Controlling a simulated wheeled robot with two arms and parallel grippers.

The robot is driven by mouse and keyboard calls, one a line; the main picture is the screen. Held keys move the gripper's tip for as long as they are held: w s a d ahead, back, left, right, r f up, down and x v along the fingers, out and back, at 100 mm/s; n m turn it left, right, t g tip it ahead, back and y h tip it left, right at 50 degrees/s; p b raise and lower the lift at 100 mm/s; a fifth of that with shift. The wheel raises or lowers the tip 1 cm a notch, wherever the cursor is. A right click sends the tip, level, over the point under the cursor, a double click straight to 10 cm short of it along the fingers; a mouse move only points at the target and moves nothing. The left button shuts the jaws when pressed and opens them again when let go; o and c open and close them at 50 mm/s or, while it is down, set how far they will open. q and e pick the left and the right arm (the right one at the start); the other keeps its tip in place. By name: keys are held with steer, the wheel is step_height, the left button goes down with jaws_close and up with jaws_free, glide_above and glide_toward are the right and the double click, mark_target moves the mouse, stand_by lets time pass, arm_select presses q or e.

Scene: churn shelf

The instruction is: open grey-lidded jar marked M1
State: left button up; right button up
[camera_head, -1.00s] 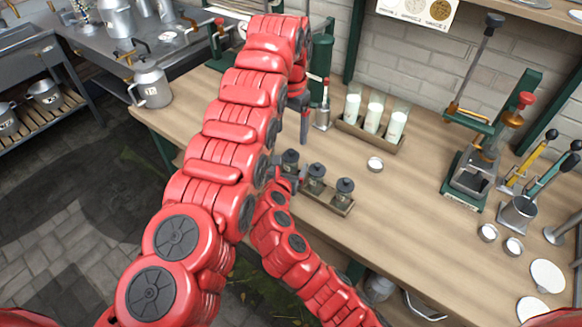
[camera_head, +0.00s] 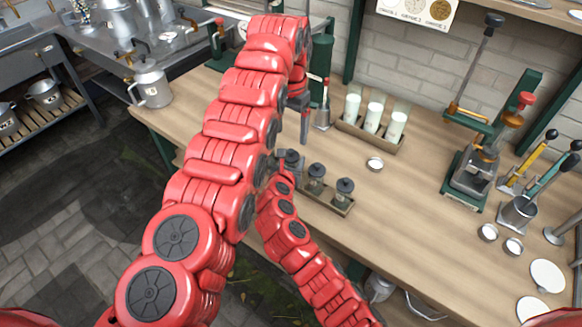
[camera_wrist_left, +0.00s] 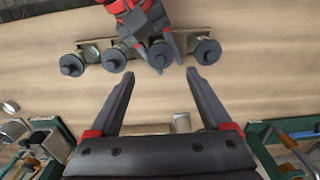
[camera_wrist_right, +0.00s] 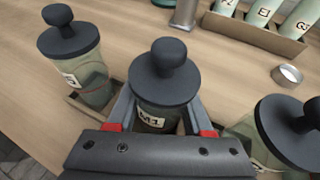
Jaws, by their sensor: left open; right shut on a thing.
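The jar marked M1 (camera_wrist_right: 152,122) stands upright in the right wrist view, its grey knobbed lid (camera_wrist_right: 165,72) on top. My right gripper (camera_wrist_right: 158,118) is shut on the jar's body, below the lid. In the left wrist view the lid (camera_wrist_left: 160,54) shows between the right gripper's fingers. In the head view the jar (camera_head: 291,158) is partly hidden by my left arm. My left gripper (camera_wrist_left: 160,75) is open and empty above the row of jars, pointing down. In the head view its lower part (camera_head: 304,125) shows above the bench.
Similar grey-lidded jars stand close on both sides, one to the left (camera_wrist_right: 70,55) and one to the right (camera_wrist_right: 290,130), in a shallow tray (camera_head: 340,206). A rack of pale bottles (camera_head: 372,135) and a small round dish (camera_head: 375,164) are behind.

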mark_target(290, 150)
jaws_close()
arm_select(q)
steer(key=shift+o, duration=0.8)
steer(key=shift+w+a+r+m+t, duration=0.15)
steer(key=shift+w+a+r, duration=0.05)
steer(key=shift+r, duration=0.25)
steer(key=shift+w+a+r+m+t, duration=0.15)
steer(key=shift+a+r, duration=0.05)
steer(key=shift+r, duration=0.2)
steer(key=shift+m+h, duration=0.5)
steer(key=shift+m, duration=0.3)
steer(key=f, duration=0.9)
steer(key=shift+s+d+f, duration=0.15)
steer(key=shift+s+d, duration=0.15)
steer(key=shift+s, duration=0.05)
